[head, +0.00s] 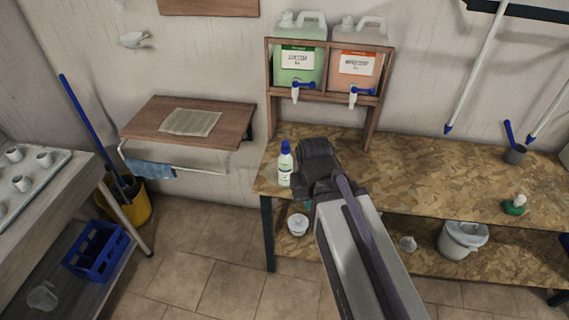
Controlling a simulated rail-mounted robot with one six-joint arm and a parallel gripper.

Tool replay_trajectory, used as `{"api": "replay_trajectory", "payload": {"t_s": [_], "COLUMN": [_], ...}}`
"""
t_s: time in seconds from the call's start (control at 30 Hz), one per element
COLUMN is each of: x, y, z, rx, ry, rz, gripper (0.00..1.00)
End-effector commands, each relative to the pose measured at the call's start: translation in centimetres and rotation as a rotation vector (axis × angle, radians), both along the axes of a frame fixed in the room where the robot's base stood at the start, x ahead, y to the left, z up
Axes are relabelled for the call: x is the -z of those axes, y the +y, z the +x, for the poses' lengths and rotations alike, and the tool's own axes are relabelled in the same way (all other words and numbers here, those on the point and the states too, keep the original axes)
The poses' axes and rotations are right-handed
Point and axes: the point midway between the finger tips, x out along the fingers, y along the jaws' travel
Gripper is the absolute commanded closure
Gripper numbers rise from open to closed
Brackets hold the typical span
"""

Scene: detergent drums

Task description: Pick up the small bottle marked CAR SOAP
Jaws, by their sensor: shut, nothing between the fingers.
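A small white bottle (285,166) with a blue cap and a partly green label stands upright near the left end of the chipboard bench. Its lettering is too small to read, so I cannot tell whether it says CAR SOAP. My gripper (316,163) is just right of the bottle, shut and empty. Its fingertips are hard to make out. My arm hides part of the bench and the lower shelf.
A wooden rack (327,97) above the bench holds a green jug (300,72) and an orange jug (357,85), both with taps. A green-based item (514,206) stands far right. The bench's middle is clear.

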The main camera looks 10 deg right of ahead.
Motion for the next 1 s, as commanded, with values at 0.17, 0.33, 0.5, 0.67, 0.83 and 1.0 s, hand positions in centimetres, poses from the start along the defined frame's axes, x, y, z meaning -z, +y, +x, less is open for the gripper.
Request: {"api": "replay_trajectory", "payload": {"t_s": [0.17, 0.33, 0.5, 0.67, 0.83, 1.0], "x": [0.00, 0.00, 0.00, 0.00, 0.00, 0.00], "y": [0.00, 0.00, 0.00, 0.00, 0.00, 0.00], "z": [0.00, 0.00, 0.00, 0.00, 0.00, 0.00], "rx": [0.000, 0.000, 0.000, 0.000, 0.000, 0.000], "ry": [0.000, 0.000, 0.000, 0.000, 0.000, 0.000], "rz": [0.000, 0.000, 0.000, 0.000, 0.000, 0.000], "gripper": [0.97, 0.81, 0.65, 0.49, 0.33, 0.17]}}
